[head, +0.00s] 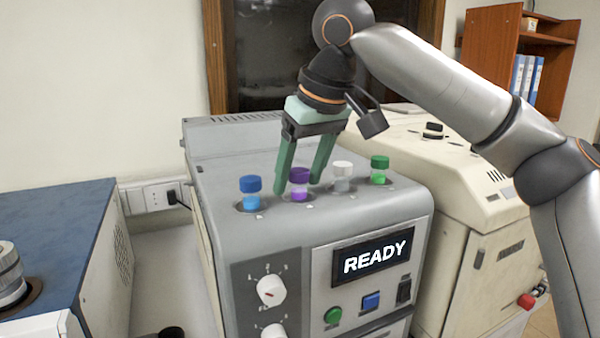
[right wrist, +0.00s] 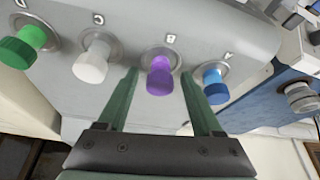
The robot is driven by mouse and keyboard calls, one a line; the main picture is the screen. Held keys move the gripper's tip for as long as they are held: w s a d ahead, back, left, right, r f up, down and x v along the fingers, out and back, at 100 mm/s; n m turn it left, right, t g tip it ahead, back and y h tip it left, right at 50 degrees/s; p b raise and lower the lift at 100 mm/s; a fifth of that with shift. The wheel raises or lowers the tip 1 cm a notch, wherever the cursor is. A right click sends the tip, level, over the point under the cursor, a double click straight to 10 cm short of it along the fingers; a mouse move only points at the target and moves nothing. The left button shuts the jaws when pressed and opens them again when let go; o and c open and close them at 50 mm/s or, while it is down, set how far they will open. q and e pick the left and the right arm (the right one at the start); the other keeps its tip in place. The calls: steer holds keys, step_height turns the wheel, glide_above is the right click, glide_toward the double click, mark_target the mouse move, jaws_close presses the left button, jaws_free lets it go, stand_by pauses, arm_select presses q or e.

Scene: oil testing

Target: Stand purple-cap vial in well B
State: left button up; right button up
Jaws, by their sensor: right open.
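The purple-cap vial (head: 299,183) stands upright in a well of the grey machine's top, second from the left in the head view. In the right wrist view the vial (right wrist: 160,76) sits at the well marked B (right wrist: 171,38). My right gripper (head: 298,188) is open and points down, with one green finger on each side of the vial. In the right wrist view the fingers (right wrist: 159,72) show gaps to the vial's sides. My left gripper is out of view.
A blue-cap vial (head: 250,192) stands at well A, a white-cap vial (head: 342,175) at C and a green-cap vial (head: 379,169) at D. The grey machine's display (head: 372,254) reads READY. A blue-topped machine (head: 50,225) stands left, a cream machine (head: 470,190) right.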

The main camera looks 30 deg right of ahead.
steer(key=shift+r, duration=0.3)
steer(key=p+v, duration=0.1)
steer(key=v, duration=1)
steer(key=shift+s+r+p, duration=0.15)
steer(key=shift+r+p, duration=0.2)
